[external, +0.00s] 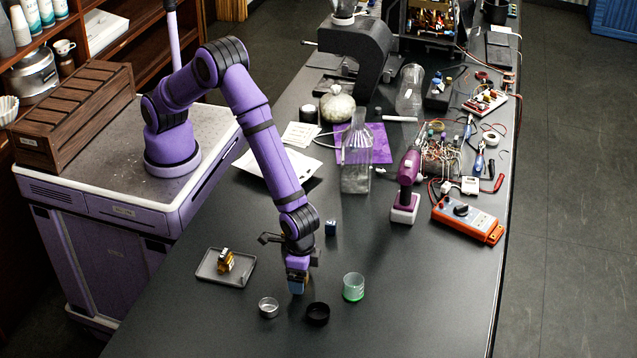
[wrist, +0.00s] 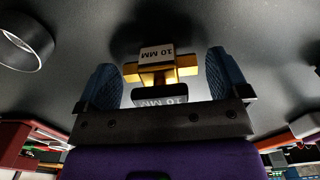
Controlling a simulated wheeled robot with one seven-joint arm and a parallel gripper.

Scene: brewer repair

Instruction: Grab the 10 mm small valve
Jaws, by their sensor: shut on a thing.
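The small valve (wrist: 184,72) is brass with a pale block marked "10 MM" on it and a dark part also marked "10 MM". In the wrist view it sits between the blue finger pads of my gripper (wrist: 163,72), which is shut on it. In the external view my gripper (external: 297,282) points down over the dark bench at the front, and its fingers mostly hide the valve. Whether the valve touches the bench is unclear. Another brass valve (external: 227,261) lies on a grey tray (external: 207,272) to the left of my gripper.
A small metal cup (external: 268,307), a black ring-like dish (external: 317,314) and a green-bottomed beaker (external: 353,287) stand close around my gripper. A glass bottle (external: 356,175) and purple tool (external: 407,180) stand farther back.

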